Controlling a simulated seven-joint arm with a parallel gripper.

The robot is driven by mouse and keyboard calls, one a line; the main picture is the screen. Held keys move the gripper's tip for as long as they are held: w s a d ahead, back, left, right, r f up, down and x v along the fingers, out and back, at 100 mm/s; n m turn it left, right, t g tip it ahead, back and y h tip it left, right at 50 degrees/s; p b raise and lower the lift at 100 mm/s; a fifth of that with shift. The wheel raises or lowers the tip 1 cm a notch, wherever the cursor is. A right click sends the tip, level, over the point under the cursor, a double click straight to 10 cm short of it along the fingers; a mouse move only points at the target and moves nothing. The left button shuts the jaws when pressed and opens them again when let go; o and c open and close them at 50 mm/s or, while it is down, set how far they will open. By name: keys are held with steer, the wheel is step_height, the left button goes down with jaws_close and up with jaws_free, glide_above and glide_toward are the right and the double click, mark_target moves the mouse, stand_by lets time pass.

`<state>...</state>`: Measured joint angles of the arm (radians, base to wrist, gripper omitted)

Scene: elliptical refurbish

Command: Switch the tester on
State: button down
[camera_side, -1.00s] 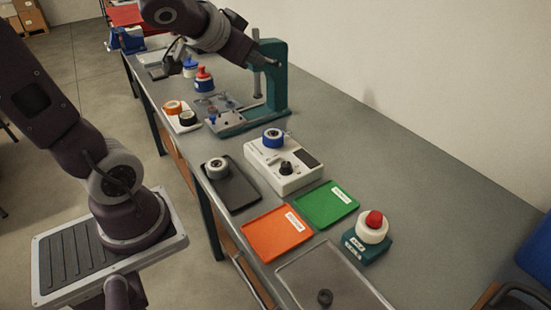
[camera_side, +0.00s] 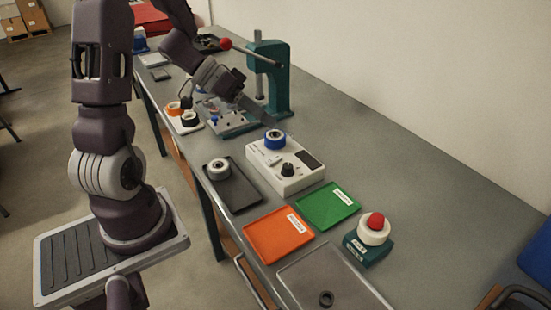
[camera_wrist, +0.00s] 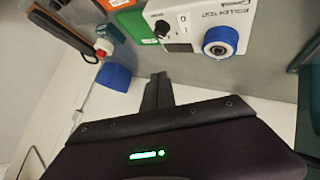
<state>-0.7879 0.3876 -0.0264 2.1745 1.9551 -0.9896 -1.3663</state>
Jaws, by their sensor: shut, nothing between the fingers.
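The tester (camera_side: 262,176) is a white box on the bench with a black knob (camera_side: 288,170), a small white switch (camera_side: 274,160) and a dark display (camera_side: 309,158). A blue-rimmed roller (camera_side: 274,138) sits at its far end. In the wrist view the tester's face shows upside down at the top, with the switch (camera_wrist: 183,22) marked 0 and I, the knob (camera_wrist: 161,28) and the roller (camera_wrist: 220,42).
A green press (camera_side: 268,80) with a red-knobbed lever stands behind my gripper. A dark tray (camera_side: 238,194) with a roller lies left of the tester. Orange (camera_side: 277,236) and green (camera_side: 328,205) trays and a red-button box (camera_side: 368,245) are in front.

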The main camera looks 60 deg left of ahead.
mark_target(270, 159)
steer(key=shift+w+f, duration=0.2)
steer(key=shift+f, duration=1.2)
steer(key=shift+w+f, duration=0.2)
steer(key=shift+f, duration=1.25)
steer(key=shift+w+f, duration=0.2)
steer(key=shift+f, duration=1.2)
steer(key=shift+w+f, duration=0.1)
steer(key=shift+f, duration=0.3)
